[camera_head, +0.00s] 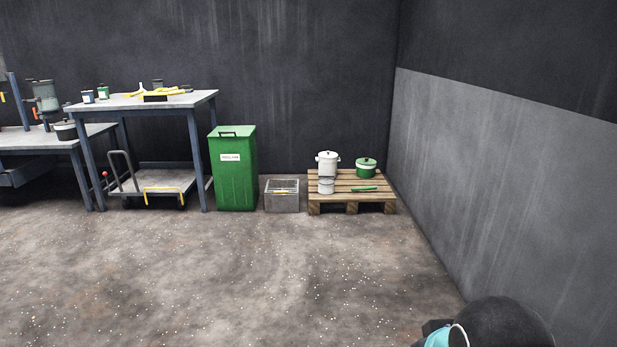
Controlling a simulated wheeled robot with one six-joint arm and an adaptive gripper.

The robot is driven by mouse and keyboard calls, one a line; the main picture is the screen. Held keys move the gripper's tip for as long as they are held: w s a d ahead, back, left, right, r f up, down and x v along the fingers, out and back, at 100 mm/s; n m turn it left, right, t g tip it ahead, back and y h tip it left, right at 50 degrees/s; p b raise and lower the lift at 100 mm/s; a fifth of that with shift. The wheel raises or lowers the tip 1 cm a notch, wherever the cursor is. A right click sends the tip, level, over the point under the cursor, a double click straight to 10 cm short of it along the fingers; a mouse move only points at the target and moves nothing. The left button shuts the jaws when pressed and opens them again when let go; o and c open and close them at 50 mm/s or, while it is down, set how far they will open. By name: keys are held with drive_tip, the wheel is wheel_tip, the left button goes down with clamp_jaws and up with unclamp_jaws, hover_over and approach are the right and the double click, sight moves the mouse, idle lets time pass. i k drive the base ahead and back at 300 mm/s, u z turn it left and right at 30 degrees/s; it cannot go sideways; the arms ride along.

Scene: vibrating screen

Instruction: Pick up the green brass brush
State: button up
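A small green, long thin item that looks like the green brass brush (365,189) lies on the right front part of a wooden pallet (330,201) by the far wall. Its bristles are too small to make out. A dark rounded shape with a teal part at the bottom right edge looks like part of my arm. My gripper's fingers are not in view, so nothing shows of what they hold.
White buckets (327,162) and a green pot (366,168) stand on the pallet. Left of it are a grey crate (282,206), a green bin (234,170), a workbench (142,104) and a cart (150,183). A wall (490,180) bounds the right. The speckled floor (220,270) ahead is clear.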

sight(357, 189)
drive_tip(key=u, duration=0.35)
drive_tip(key=i, duration=3.75)
drive_tip(key=z, duration=1.05)
drive_tip(key=i, duration=1.6)
drive_tip(key=z, duration=0.75)
